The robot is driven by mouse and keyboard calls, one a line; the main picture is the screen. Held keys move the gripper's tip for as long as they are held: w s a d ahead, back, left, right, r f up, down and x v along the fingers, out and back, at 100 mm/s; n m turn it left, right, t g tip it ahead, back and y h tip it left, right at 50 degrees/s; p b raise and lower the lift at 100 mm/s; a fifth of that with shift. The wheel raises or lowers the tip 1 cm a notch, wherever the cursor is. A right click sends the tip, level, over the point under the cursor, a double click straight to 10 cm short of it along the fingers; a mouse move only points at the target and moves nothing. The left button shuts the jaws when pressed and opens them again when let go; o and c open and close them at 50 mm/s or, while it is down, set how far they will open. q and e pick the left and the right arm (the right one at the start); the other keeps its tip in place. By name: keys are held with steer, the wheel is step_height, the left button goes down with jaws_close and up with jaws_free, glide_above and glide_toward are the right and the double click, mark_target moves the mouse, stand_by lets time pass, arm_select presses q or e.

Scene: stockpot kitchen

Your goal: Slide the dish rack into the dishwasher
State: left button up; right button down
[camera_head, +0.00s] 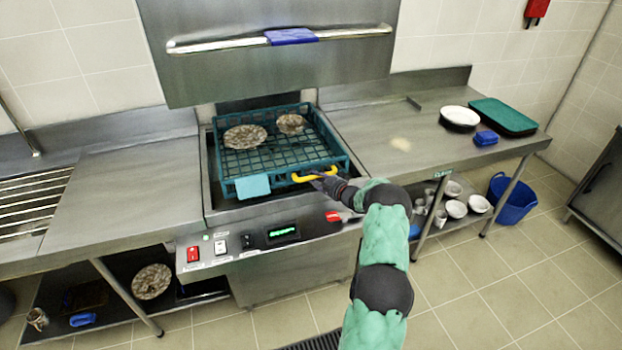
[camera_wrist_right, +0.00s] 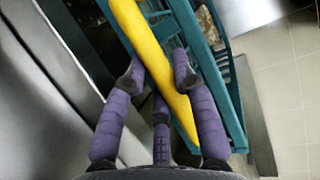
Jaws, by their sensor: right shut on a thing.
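The teal dish rack (camera_head: 262,160) sits inside the open dishwasher (camera_head: 212,185), under its raised steel hood. Two brown mottled plates (camera_head: 245,136) lie in the rack. A yellow handle (camera_head: 316,174) is on the rack's front edge, toward the right. My right gripper (camera_head: 322,178) is at this handle and shut on it. In the right wrist view the fingers (camera_wrist_right: 158,78) lie on both sides of the yellow handle (camera_wrist_right: 150,60), against the teal rack wall (camera_wrist_right: 215,75). A light blue tag (camera_head: 252,186) hangs on the rack's front. My left gripper is not in view.
The hood (camera_head: 270,70) has a long bar handle with a blue grip. Steel counters flank the dishwasher, the left one (camera_head: 120,190) bare. The right one holds a teal tray (camera_head: 502,117), a white bowl (camera_head: 460,116) and a blue item. A control panel (camera_head: 270,237) is below the rack.

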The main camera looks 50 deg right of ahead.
steer(key=shift+f, duration=0.1)
steer(key=c, duration=1)
jaws_free()
steer(key=shift+o, duration=0.2)
steer(key=v, duration=1.2)
